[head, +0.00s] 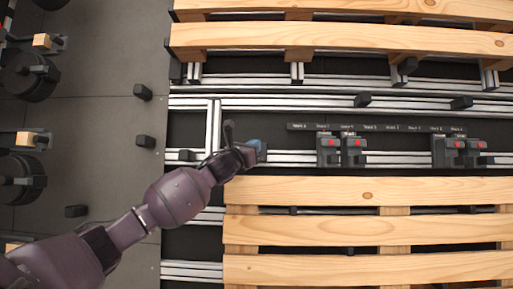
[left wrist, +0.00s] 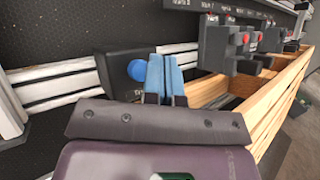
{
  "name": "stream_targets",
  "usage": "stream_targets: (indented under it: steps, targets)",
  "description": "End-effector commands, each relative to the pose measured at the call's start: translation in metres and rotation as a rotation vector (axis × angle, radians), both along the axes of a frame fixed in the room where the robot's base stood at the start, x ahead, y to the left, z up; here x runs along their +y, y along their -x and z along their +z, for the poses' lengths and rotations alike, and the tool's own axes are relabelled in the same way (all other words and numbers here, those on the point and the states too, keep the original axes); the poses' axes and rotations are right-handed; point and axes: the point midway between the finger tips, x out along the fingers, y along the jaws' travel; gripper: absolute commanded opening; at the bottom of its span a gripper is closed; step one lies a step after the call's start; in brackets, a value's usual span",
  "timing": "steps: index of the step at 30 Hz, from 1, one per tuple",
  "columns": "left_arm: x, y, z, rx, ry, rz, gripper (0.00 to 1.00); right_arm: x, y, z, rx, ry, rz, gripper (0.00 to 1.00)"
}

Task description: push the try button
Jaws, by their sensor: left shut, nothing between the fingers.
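A round blue button (left wrist: 137,70) sits on a dark housing (left wrist: 118,66) in the left wrist view. I cannot tell whether the fingertips touch the housing. In the head view the left gripper (head: 258,148) is over the rail left of the red-button units; the blue button cannot be told apart from the blue fingers there. My right gripper is not in view.
Grey units with red buttons (head: 328,145) stand on the rail to the right, below a dark label strip (head: 376,128). A wooden pallet (head: 370,190) lies close in front of the rail, and another pallet (head: 340,37) lies behind. Grey floor is at left.

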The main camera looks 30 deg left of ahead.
Motion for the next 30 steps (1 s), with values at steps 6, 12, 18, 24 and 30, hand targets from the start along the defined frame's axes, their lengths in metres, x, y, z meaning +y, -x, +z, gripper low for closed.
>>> stream_targets:
  steps: [6,12,18,24,30]
  targets:
    - [0.0,0.0,-0.001,0.001,0.001,0.0,0.0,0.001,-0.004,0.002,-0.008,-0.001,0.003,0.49]
    - [-0.004,0.006,0.006,-0.001,0.002,-0.002,0.0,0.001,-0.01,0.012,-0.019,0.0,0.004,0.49]
    - [-0.011,0.018,0.014,-0.001,0.002,-0.001,0.0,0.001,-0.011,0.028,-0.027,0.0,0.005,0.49]
    - [-0.018,0.03,0.021,0.0,0.001,-0.001,0.0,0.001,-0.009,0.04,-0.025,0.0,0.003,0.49]
    - [-0.023,0.037,0.024,0.0,0.001,-0.001,0.0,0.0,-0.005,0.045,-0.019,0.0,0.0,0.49]
